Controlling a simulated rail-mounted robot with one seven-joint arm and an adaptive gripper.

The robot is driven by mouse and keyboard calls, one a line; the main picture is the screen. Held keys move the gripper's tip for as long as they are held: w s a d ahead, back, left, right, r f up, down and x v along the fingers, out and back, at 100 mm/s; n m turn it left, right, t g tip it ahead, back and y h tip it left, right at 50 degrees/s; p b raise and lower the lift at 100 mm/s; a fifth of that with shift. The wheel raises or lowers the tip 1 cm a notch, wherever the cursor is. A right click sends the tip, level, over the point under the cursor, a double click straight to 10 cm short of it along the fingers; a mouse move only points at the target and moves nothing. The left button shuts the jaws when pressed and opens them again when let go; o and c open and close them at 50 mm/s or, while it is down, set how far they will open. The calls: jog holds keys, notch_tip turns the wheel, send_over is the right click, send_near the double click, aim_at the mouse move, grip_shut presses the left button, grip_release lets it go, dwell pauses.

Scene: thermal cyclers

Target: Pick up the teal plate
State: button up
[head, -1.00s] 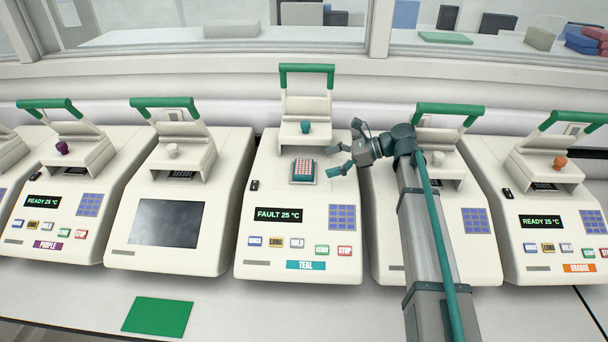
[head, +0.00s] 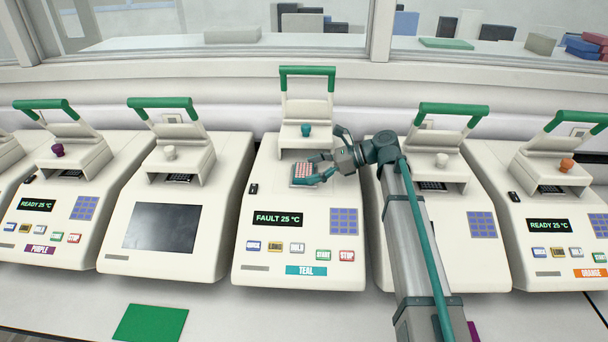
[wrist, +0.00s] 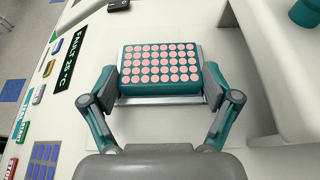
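The teal plate (head: 301,173) is a small teal block with rows of pink-topped wells. It sits on the silver tray of the thermal cycler labelled TEAL (head: 264,225), in front of its raised lid block. My gripper (head: 316,170) has come in from the right, over the plate. In the wrist view the plate (wrist: 160,68) lies between the two fingers of my gripper (wrist: 160,80), one on each side. The fingers are spread wider than the plate, and a narrow gap seems to show on both sides.
The teal machine's display (head: 279,218) reads FAULT 25 °C. The lid block with its teal knob (head: 306,130) stands close behind the plate. Similar cyclers stand on both sides. A green pad (head: 150,323) lies on the bench front at left.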

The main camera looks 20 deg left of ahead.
jog(key=c, duration=0.4)
jog(key=shift+r, duration=0.1)
